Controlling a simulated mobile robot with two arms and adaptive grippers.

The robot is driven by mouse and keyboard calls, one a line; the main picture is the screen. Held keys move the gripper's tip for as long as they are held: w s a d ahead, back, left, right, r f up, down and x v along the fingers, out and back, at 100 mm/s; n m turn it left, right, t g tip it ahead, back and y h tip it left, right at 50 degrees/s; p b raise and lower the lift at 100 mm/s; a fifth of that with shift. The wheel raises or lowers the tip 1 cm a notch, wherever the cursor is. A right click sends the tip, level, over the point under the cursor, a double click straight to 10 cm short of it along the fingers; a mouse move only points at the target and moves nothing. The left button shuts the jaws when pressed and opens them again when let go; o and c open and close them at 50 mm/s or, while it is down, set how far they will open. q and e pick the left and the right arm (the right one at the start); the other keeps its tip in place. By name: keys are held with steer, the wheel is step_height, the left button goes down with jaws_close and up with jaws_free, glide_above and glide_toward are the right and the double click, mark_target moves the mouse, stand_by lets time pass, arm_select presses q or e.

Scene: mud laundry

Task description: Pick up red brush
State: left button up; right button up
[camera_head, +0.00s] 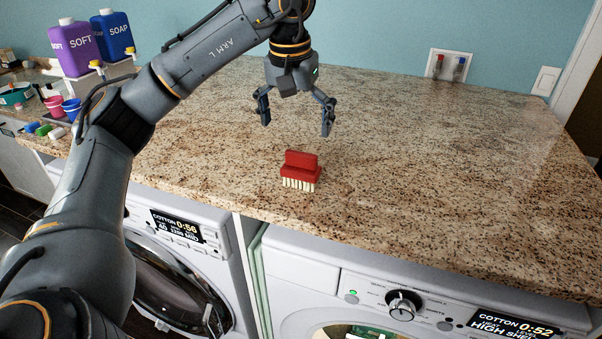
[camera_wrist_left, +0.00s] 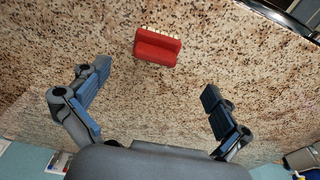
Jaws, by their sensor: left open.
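The red brush (camera_head: 301,166) lies on the granite counter near its front edge, with its pale bristles facing the front. It also shows in the left wrist view (camera_wrist_left: 157,48), at the top, beyond the fingertips. My left gripper (camera_head: 296,122) is open and empty above the counter, a little behind the brush and apart from it. In the left wrist view its two fingers (camera_wrist_left: 157,80) are spread wide, with bare counter between them. My right gripper is in neither view.
The granite counter (camera_head: 440,170) is clear to the right of the brush. Purple (camera_head: 72,50) and blue (camera_head: 112,36) soap bottles stand at the back left, near small cups and brushes. Two front-loading machines (camera_head: 400,305) sit below the counter.

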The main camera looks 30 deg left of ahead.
mark_target(301, 153)
arm_select(q)
steer(key=f, duration=0.1)
steer(key=w+f, duration=0.1)
steer(key=f, duration=0.1)
steer(key=shift+w+f, duration=0.1)
steer(key=shift+f, duration=0.1)
steer(key=shift+w+f, duration=0.3)
steer(key=shift+f, duration=0.35)
steer(key=shift+s+f+p, duration=0.15)
steer(key=shift+f+p, duration=0.5)
steer(key=shift+p, duration=0.05)
steer(key=f, duration=0.2)
steer(key=f+p, duration=0.1)
steer(key=shift+w+f, duration=0.2)
steer(key=shift+w, duration=0.1)
steer(key=shift+f, duration=0.15)
steer(key=c, duration=1.1)
steer(key=shift+c, duration=0.3)
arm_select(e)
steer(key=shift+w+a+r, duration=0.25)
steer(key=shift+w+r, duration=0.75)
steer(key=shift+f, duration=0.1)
